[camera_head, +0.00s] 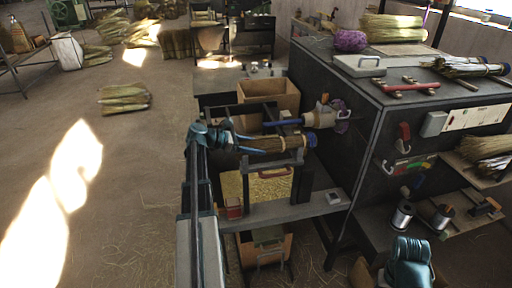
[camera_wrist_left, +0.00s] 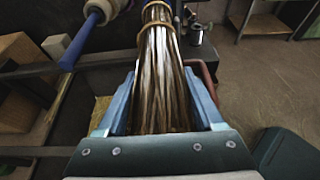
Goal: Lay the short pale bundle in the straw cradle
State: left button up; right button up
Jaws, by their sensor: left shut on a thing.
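My left gripper (camera_head: 236,141) is shut on a short pale straw bundle (camera_head: 272,144). In the left wrist view the bundle (camera_wrist_left: 158,80) lies lengthwise between my two blue fingers (camera_wrist_left: 163,106), with bands around its far part. The gripper covers the bundle's left end. My right gripper does not show clearly; only a teal part of my right arm shows at the lower right.
A winding head with a blue handle (camera_head: 283,123) sits just behind the bundle. An open cardboard box (camera_head: 268,96) stands behind that. The tall dark cabinet (camera_head: 334,88) bounds the right side. Spools of wire (camera_head: 402,215) stand on a lower shelf. Open floor lies to the left.

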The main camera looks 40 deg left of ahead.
pick_arm(q)
jog(key=o, duration=1.4)
jog(key=p+v, duration=0.5)
jog(key=v, duration=0.9)
jog(key=shift+s+d+f, duration=0.1)
jog(key=shift+f, duration=0.05)
